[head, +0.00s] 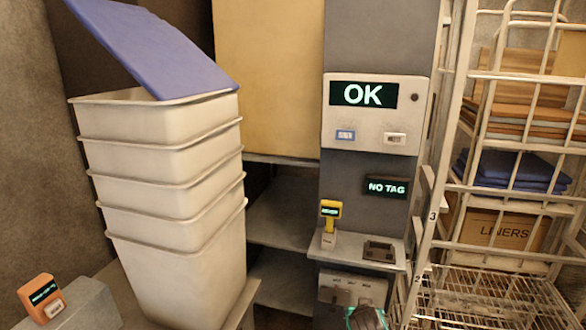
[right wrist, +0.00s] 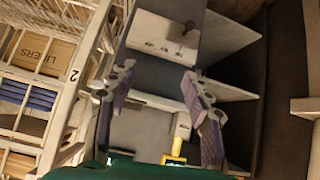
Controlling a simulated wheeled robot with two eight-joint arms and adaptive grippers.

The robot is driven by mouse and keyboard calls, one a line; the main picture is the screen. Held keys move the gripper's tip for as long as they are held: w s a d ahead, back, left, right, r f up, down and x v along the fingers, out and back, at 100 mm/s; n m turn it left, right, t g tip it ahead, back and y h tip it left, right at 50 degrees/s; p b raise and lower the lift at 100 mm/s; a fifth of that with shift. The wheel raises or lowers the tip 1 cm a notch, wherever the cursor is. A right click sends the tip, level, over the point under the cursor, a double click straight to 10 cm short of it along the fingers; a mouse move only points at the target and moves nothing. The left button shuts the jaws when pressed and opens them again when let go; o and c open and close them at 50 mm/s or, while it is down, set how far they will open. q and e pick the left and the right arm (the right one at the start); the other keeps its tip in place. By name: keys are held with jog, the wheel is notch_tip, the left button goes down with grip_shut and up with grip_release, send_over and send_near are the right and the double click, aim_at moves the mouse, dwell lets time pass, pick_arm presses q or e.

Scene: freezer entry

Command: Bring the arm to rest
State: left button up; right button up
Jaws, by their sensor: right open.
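My right gripper (right wrist: 157,85) shows in the right wrist view with its two fingers spread apart and nothing between them. A panel with a small shelf (right wrist: 140,135) lies beyond the fingers, and a yellow-framed device (right wrist: 176,158) shows low between them. In the head view only a dark and green part is visible at the bottom edge, below the small shelf; its fingers cannot be made out there. My left gripper is in neither view.
A stack of white bins (head: 165,180) with a blue lid (head: 150,45) stands left. A wire rack (head: 485,150) stands right. The wall panel (head: 375,140) reads "OK", a display (head: 387,187) "NO TAG". A yellow device (head: 330,212) stands on the small shelf (head: 345,253); an orange one (head: 41,296) sits front left.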

jog(key=s+n+g+y, duration=0.2)
jog(key=s, duration=2)
jog(key=shift+s+a+r, duration=0.4)
jog(key=shift+a, duration=0.05)
